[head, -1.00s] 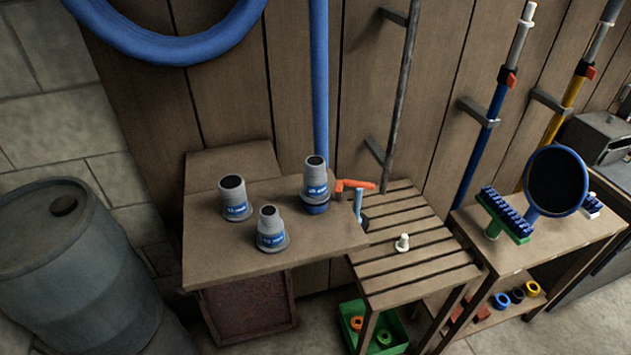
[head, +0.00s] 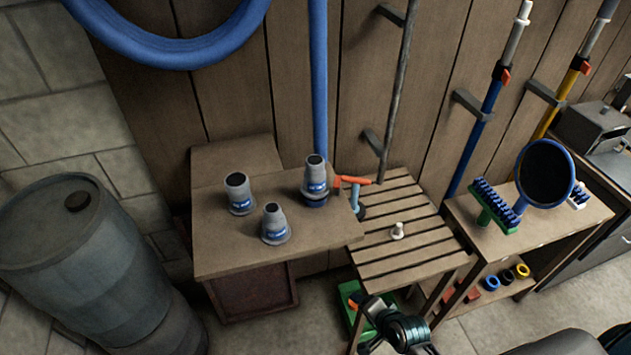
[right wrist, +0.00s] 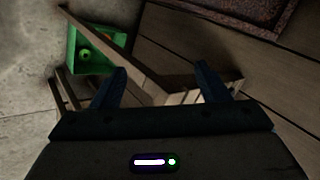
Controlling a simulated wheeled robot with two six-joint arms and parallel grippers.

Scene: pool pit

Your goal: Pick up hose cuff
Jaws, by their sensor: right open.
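Three grey hose cuffs with blue labels stand upright on the brown table (head: 215,262) in the head view. In the head view my right arm shows at the bottom, below the slatted table and away from the cuffs. My left gripper is not in view.
The slatted table (head: 384,247) right of the brown table holds a white fitting (head: 397,231). A green crate (right wrist: 75,50) is on the floor below. A grey barrel (head: 85,255) stands left; a shelf (head: 545,232) stands right.

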